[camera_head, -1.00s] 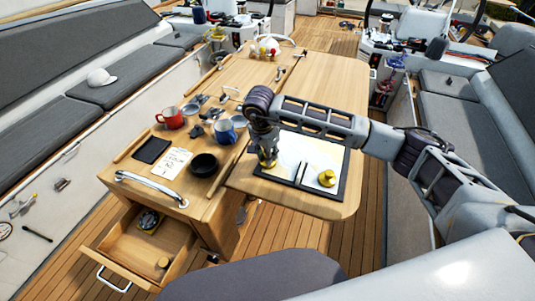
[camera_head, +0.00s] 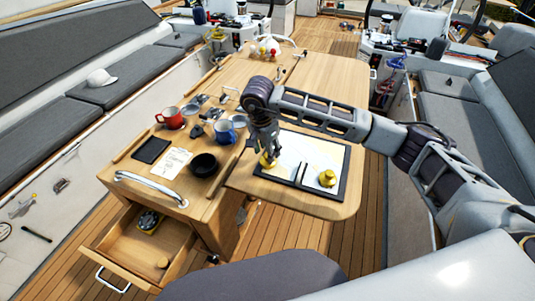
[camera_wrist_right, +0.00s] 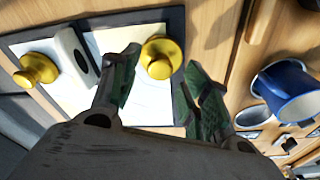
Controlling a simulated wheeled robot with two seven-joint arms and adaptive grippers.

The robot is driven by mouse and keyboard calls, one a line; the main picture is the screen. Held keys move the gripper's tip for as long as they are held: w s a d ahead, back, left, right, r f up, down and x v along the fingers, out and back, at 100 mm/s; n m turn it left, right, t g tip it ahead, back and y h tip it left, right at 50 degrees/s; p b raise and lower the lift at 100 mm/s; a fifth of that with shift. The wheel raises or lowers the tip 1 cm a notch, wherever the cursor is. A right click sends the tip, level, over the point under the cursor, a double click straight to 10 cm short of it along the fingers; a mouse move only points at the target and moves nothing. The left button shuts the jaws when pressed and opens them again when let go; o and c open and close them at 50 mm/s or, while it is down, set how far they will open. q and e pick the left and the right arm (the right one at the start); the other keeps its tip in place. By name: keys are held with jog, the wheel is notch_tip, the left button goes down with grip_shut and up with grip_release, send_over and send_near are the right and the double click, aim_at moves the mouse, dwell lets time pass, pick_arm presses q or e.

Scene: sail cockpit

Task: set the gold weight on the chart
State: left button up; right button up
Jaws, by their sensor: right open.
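The chart (camera_head: 318,150) lies on the table in a dark frame. One gold weight (camera_head: 267,161) stands at its near left corner, and in the right wrist view this weight (camera_wrist_right: 161,57) is upright at the edge of the chart (camera_wrist_right: 140,105). A second gold weight (camera_head: 327,178) stands at the near right corner. My right gripper (camera_head: 270,151) is over the left weight. In the right wrist view its fingers (camera_wrist_right: 160,85) are spread, with the left weight beyond and between the tips. I cannot tell if they touch it. My left gripper is not in view.
A small tool (camera_head: 300,172) lies on the chart between the weights. A blue mug (camera_head: 225,132), a red mug (camera_head: 170,117) and a black bowl (camera_head: 204,164) stand left of the chart. An open drawer (camera_head: 145,250) juts out below. The table's far right is clear.

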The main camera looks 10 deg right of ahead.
aim_at(264, 163)
notch_tip(264, 163, up, 10)
jog(key=a+b, duration=0.1)
jog(key=b, duration=0.1)
jog(key=shift+s+f, duration=0.25)
jog(key=shift+s, duration=0.1)
jog(key=shift+a, duration=0.1)
dwell(0.7)
